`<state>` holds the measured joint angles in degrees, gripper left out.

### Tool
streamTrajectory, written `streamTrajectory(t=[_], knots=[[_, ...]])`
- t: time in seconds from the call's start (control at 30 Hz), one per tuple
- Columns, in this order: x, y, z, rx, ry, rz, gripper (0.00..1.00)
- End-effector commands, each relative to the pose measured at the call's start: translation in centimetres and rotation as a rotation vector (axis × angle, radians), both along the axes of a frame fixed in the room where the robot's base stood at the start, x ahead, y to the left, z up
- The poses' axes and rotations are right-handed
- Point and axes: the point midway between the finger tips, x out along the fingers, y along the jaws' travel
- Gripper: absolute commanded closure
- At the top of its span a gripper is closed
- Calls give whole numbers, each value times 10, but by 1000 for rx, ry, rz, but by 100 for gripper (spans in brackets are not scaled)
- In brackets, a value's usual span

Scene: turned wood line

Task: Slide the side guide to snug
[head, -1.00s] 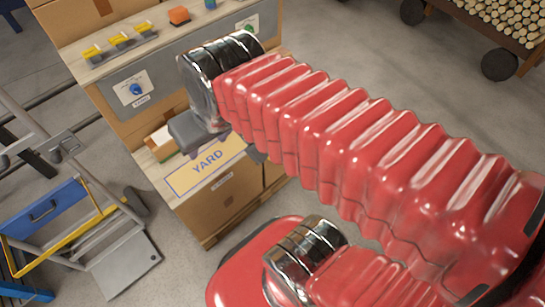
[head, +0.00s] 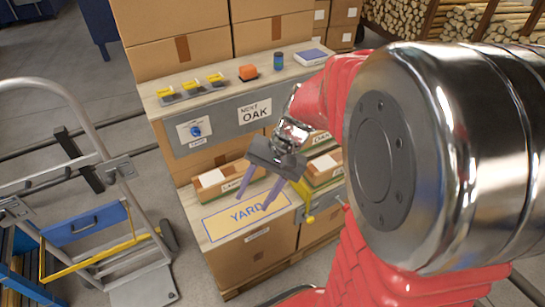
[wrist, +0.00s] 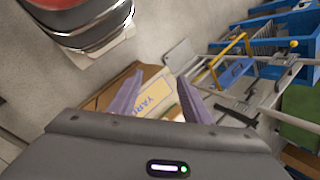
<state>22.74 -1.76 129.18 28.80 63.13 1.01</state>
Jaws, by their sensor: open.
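My gripper (head: 253,203) is open and empty, with its two purple fingers pointing down over the yellow YARD panel (head: 222,222) on the lower shelf. In the wrist view my gripper (wrist: 160,76) shows spread fingers with the YARD panel (wrist: 153,104) between and beyond them. A yellow bracket-like part (head: 308,203) stands at the right of the panel, partly behind my gripper; it may be the side guide, but I cannot tell for sure. It is apart from the fingertips. No side guide can be made out in the wrist view.
Labelled boxes (head: 212,179) stand on the lower shelf behind the panel. Above are a blue knob (head: 195,131), an OAK sign (head: 254,112), yellow-topped clips (head: 191,88) and an orange block (head: 248,72). A hand truck (head: 118,170) stands at left.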

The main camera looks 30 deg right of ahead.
Motion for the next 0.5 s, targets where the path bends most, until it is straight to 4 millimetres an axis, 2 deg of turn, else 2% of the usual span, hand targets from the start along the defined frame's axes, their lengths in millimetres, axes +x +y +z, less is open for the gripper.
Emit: streamTrajectory(t=[0.5], knots=[[41,-47,-65,347,176,-334,56]])
